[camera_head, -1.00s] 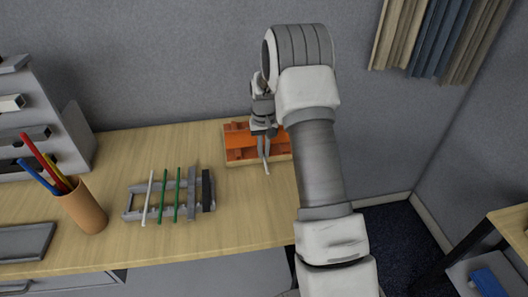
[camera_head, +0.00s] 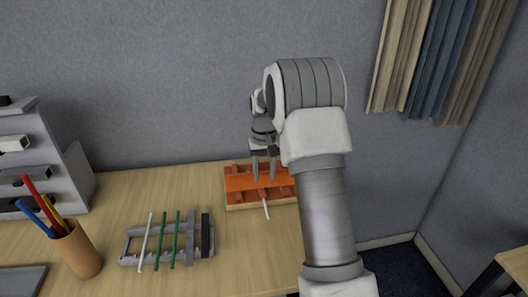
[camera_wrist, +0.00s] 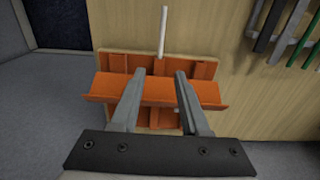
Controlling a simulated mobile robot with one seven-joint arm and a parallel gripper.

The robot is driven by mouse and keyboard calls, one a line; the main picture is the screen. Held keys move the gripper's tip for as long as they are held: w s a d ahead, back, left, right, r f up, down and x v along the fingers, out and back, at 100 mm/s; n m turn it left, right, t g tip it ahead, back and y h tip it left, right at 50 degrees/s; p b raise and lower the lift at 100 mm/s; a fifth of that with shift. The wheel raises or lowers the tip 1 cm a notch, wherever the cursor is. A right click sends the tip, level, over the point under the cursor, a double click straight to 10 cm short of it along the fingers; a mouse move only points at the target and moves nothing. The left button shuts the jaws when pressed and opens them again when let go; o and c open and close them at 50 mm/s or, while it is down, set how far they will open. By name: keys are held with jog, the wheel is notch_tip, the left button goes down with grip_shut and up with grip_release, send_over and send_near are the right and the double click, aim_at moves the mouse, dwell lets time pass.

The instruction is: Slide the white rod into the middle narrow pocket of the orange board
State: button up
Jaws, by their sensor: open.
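The orange board (camera_head: 236,184) lies on the table below my gripper, and it also shows in the wrist view (camera_wrist: 98,92). It has a raised orange strip across it and several dividers. A white rod (camera_head: 266,210) sticks out of its front edge near the middle. In the wrist view the white rod (camera_wrist: 163,32) points away from the board, and its inner part is hidden beneath the strip. A small pale spot by the right finger may be its other end. My gripper (camera_head: 264,178) is open above the board, fingers apart and empty (camera_wrist: 160,88).
A grey rack (camera_head: 130,260) to the left holds another white rod (camera_head: 145,240), green rods (camera_head: 160,240) and a black bar (camera_head: 206,235). A pen cup (camera_head: 78,250) and a grey shelf unit (camera_head: 60,175) stand further left. Table between rack and board is clear.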

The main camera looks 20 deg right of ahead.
notch_tip(320, 180, up, 9)
dwell(0.4)
